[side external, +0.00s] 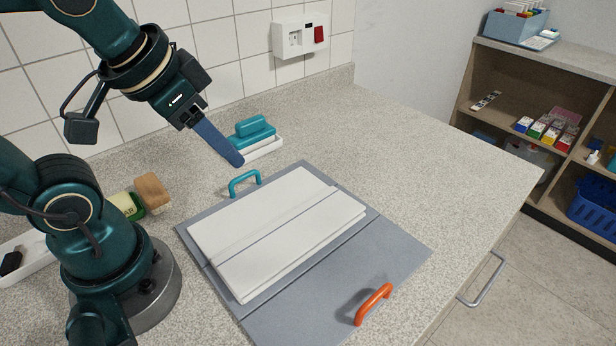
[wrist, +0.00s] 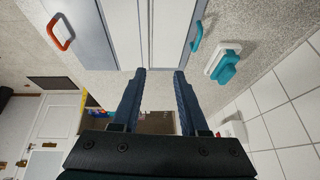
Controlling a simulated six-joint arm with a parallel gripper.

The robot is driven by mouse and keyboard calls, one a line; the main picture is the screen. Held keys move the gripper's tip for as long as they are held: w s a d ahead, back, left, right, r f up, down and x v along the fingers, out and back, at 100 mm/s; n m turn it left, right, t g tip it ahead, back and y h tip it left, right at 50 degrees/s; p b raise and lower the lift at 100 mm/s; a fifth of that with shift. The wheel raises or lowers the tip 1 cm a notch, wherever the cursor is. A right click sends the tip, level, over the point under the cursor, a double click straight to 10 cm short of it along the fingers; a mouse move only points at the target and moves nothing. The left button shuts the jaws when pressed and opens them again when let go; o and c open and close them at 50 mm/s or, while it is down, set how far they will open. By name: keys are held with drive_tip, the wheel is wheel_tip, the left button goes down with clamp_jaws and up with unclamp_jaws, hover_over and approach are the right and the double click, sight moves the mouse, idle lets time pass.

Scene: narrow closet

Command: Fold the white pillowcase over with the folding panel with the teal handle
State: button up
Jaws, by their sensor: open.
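The white pillowcase (side external: 280,228) lies flat on the grey folding board (side external: 345,277), with a dark line running along it. The teal handle (side external: 244,182) stands at the board's back left edge. It also shows in the wrist view (wrist: 197,37), to the right of the pillowcase (wrist: 166,30). An orange handle (side external: 373,304) is on the board's front right part and shows at the upper left of the wrist view (wrist: 60,32). My gripper (side external: 240,162) is raised above the counter behind the teal handle. In the wrist view its fingers (wrist: 159,72) are apart and nothing is between them.
A teal brush-like object (side external: 252,130) sits on a white tray (side external: 262,149) behind the board. The counter right of the board (side external: 420,170) is clear. A tiled wall with a white socket box (side external: 300,37) stands behind.

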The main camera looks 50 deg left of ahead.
drive_tip(key=w+a+f+g+y, duration=0.1)
drive_tip(key=w+a+f+g, duration=0.15)
drive_tip(key=w+a, duration=0.3)
drive_tip(key=g, duration=0.3)
hover_over(246, 174)
drive_tip(key=d, duration=0.2)
wheel_tip(246, 174, down, 6)
drive_tip(key=shift+y, duration=0.3)
drive_tip(key=shift+a+f, duration=0.25)
drive_tip(key=shift+f, duration=0.55)
drive_tip(key=shift+a+f, duration=0.25)
drive_tip(key=shift+f, duration=0.55)
drive_tip(key=shift+a+f, duration=0.25)
drive_tip(key=shift+f, duration=0.55)
clamp_jaws()
